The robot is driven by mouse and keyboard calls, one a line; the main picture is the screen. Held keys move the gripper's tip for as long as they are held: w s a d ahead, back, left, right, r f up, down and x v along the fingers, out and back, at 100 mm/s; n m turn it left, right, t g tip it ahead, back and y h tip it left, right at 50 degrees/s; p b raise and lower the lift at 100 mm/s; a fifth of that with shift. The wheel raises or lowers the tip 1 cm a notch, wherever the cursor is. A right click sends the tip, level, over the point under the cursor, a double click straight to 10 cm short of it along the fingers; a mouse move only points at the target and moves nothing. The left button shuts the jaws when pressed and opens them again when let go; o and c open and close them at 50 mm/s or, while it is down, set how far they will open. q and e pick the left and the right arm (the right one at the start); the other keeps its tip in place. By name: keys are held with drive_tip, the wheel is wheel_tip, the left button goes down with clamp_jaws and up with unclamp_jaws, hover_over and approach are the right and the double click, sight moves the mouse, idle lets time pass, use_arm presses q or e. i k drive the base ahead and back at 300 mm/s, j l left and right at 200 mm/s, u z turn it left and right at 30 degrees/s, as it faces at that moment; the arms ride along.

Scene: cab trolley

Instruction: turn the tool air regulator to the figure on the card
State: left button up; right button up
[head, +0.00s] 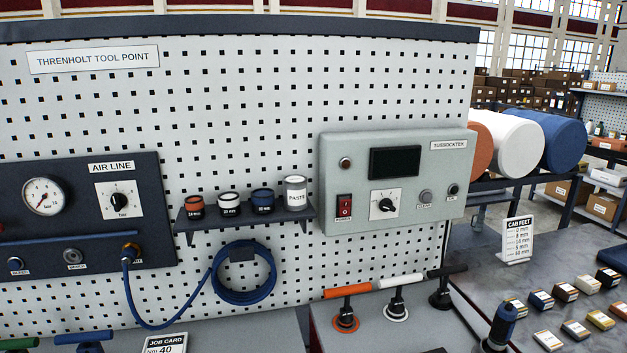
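The air regulator is a black knob (119,201) on a white square dial plate on the dark air line panel (155,230). Its white pointer mark points roughly up-left; the scale figures are too small to read. A round white pressure gauge (43,196) sits left of it, with a red needle; its reading is unclear. The job card (166,344) stands at the bottom edge, cut off by the frame; it shows "Nm 40", and any lines below are hidden. Neither of my grippers shows in the head view.
A blue hose (150,326) loops from the panel to a coil (245,272). A shelf of small pots (228,204) juts out right of the regulator. A grey control box (395,180) has another knob. T-handled tools (397,290) stand below it.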

sight(119, 201)
drive_tip(key=u, duration=1.3)
